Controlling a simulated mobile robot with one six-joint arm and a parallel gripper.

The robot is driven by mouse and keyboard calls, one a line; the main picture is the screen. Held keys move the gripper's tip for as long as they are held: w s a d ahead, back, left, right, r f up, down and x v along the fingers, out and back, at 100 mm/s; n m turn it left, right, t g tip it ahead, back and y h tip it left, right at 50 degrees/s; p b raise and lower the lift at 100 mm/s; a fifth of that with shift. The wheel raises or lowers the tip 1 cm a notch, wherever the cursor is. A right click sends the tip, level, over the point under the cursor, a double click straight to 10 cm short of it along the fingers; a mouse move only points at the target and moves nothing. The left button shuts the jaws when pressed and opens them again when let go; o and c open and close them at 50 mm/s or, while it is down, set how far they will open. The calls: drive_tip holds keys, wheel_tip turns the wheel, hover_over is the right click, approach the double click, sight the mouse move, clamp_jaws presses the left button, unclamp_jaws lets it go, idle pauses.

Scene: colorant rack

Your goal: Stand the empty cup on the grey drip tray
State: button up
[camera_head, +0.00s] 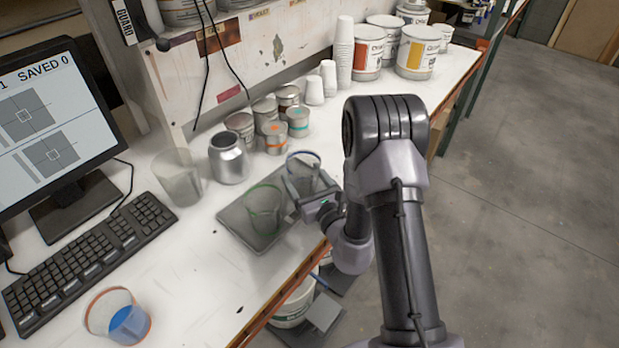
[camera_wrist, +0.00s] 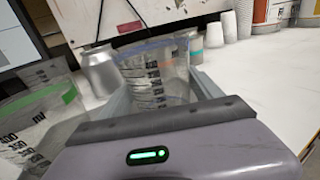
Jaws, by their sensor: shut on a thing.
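My gripper (camera_head: 308,190) is shut on a clear cup with a blue rim (camera_head: 303,168). The cup is upright, looks empty, and shows between the jaws in the wrist view (camera_wrist: 158,75). The grey drip tray (camera_head: 238,221) lies on the white bench. The held cup appears at the tray's back right part; I cannot tell whether its base touches the tray. A clear cup with a green rim (camera_head: 264,212) stands on the tray, left of my gripper, and shows at the left of the wrist view (camera_wrist: 40,125).
A plain clear cup (camera_head: 178,178) and a silver can (camera_head: 229,159) stand behind the tray, with several small tins (camera_head: 275,136) farther back. An orange-rimmed cup with blue liquid (camera_head: 118,316) is at the front left, near the keyboard (camera_head: 90,262). The bench's front edge is close.

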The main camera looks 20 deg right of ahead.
drive_tip(key=shift+d+f, duration=0.25)
drive_tip(key=shift+f, duration=0.5)
drive_tip(key=shift+w+d+r, duration=0.1)
drive_tip(key=shift+d+r, duration=0.05)
drive_tip(key=shift+d, duration=0.1)
drive_tip(key=shift+a, duration=0.45)
drive_tip(key=shift+d+f, duration=0.1)
drive_tip(key=shift+f, duration=0.1)
drive_tip(key=o, duration=1.4)
drive_tip(key=shift+r, duration=0.1)
